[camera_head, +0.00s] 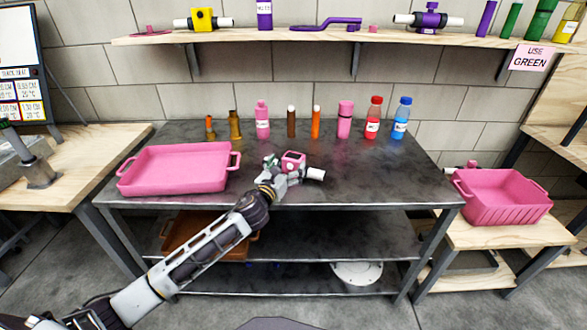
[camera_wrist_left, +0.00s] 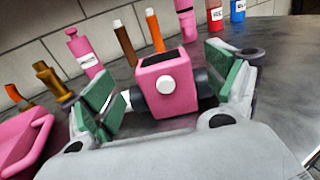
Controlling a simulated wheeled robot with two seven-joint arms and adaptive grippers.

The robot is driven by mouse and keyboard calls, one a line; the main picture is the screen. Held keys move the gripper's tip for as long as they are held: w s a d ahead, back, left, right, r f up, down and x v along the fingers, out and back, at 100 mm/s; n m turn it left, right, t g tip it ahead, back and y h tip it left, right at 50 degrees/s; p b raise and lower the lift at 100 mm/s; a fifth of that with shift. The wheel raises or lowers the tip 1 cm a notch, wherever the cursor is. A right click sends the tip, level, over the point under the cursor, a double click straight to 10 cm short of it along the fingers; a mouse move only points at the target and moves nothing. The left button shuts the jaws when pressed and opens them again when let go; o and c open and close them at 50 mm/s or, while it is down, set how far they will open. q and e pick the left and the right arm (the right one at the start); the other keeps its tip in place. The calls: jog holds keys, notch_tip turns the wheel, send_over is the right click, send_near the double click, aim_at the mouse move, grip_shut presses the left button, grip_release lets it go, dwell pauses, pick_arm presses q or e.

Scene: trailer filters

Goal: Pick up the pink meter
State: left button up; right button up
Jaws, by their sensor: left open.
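The pink meter (camera_head: 293,160) is a small pink box with a dark top window and a white pipe stub, lying on the dark table. In the left wrist view the pink meter (camera_wrist_left: 165,84) shows its white round knob facing me, with dark collars on both sides. My left gripper (camera_head: 280,174) is at the meter. In the left wrist view its green-padded fingers (camera_wrist_left: 168,92) are open, one on each side of the meter. I cannot tell whether either pad touches it. My right gripper is not in view.
A pink tray (camera_head: 176,187) sits on the table's left part. Several bottles stand along the back, including a red one (camera_head: 373,118) and a blue one (camera_head: 401,118). A pink bin (camera_head: 503,211) is on the right bench. A shelf (camera_head: 340,37) runs above.

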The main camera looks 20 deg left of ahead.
aim_at(290, 161)
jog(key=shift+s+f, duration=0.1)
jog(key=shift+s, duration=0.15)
pick_arm(q)
jog(key=shift+w+d+r, duration=0.1)
jog(key=shift+w, duration=0.65)
jog(key=shift+w+d+b, duration=0.2)
jog(key=shift+w+b, duration=0.1)
jog(key=shift+w, duration=1.35)
jog(key=shift+w+d, duration=0.1)
jog(key=shift+w, duration=0.1)
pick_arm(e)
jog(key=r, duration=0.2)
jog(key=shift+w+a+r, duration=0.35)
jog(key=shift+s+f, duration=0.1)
pick_arm(q)
jog(key=shift+r, duration=0.1)
jog(key=c, duration=1.4)
jog(key=shift+r, duration=0.1)
